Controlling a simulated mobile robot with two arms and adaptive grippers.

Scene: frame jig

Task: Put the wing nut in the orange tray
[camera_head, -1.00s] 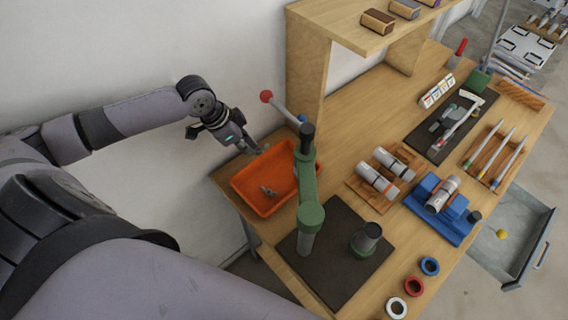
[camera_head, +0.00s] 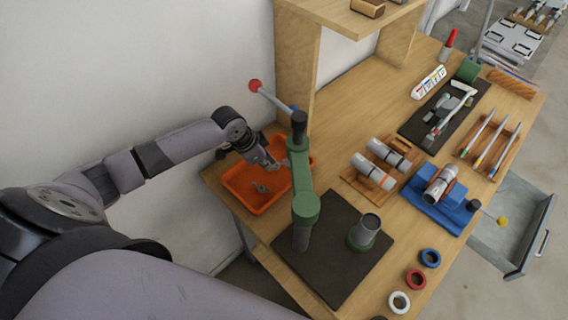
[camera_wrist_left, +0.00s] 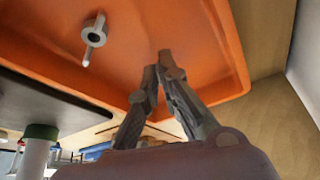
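The orange tray (camera_head: 245,204) sits at the left end of the workbench and fills much of the left wrist view (camera_wrist_left: 205,75). A small grey metal piece, which looks like the wing nut (camera_head: 262,187), lies on the tray floor. In the left wrist view the piece (camera_wrist_left: 95,36) shows a round body with a hole and a stub, apart from my fingers. My left gripper (camera_head: 274,166) is over the tray's far right part. Its fingertips (camera_wrist_left: 158,64) are together, with nothing seen between them. My right gripper is not in view.
A green post with an arm (camera_head: 305,190) and red-ended lever (camera_head: 255,86) stands close right of the tray. A shelf upright (camera_head: 297,65) rises behind. A dark mat (camera_head: 335,265) carries a green-based cup (camera_head: 365,232). Coloured rings lie at the front edge.

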